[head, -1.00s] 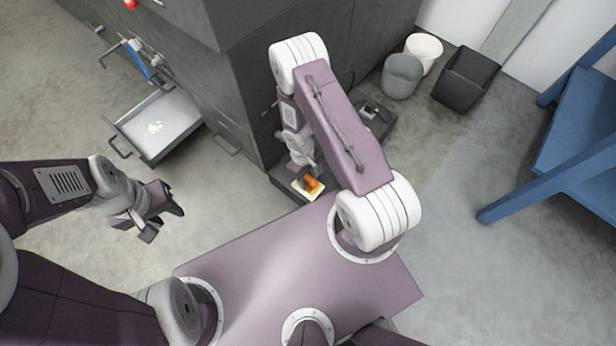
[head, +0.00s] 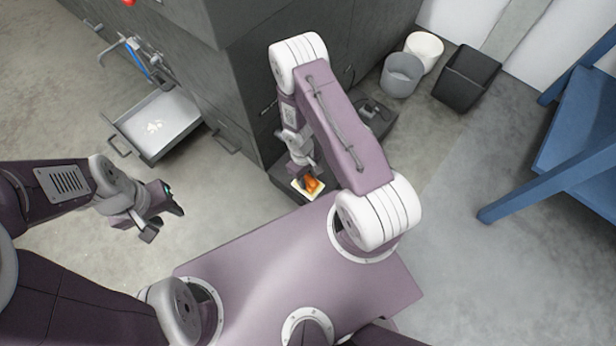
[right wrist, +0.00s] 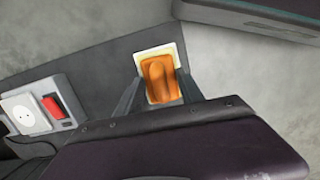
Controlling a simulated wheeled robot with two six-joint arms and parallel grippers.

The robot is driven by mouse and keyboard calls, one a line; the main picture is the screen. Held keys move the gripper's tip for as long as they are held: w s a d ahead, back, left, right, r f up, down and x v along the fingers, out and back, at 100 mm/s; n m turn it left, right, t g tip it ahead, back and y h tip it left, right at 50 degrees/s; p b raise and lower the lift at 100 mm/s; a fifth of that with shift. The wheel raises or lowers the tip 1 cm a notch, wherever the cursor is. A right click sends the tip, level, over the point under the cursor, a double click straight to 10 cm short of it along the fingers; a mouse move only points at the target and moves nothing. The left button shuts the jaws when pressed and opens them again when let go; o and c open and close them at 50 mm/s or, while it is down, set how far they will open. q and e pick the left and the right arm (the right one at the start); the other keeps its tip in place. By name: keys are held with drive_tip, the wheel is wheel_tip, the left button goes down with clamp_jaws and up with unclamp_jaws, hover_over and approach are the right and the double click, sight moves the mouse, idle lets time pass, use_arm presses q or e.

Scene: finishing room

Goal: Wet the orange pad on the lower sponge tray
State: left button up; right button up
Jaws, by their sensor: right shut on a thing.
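The orange pad (head: 313,184) is at my right gripper (head: 306,178), low beside the dark cabinet. In the right wrist view the orange pad (right wrist: 160,79) sits between the two dark fingers of my right gripper (right wrist: 160,92), which is shut on it. A pale cream tray or sponge (right wrist: 158,52) lies under the pad; its edge also shows in the head view (head: 316,195). I cannot tell whether the pad touches it. My left gripper (head: 165,212) is apart from all this over the floor at the left; its fingers look spread and empty.
A grey bin (head: 402,75), a white bin (head: 425,50) and a black bin (head: 467,77) stand at the back. A blue frame (head: 575,150) stands at the right. A red switch (right wrist: 50,106) is near the gripper.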

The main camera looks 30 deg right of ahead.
sight(310, 179)
drive_tip(key=shift+f+b, duration=0.35)
drive_tip(key=shift+f, duration=0.05)
idle(1.1)
wheel_tip(310, 179, up, 7)
drive_tip(key=p, duration=0.6)
drive_tip(key=shift+r+p, duration=0.1)
drive_tip(key=shift+p, duration=0.3)
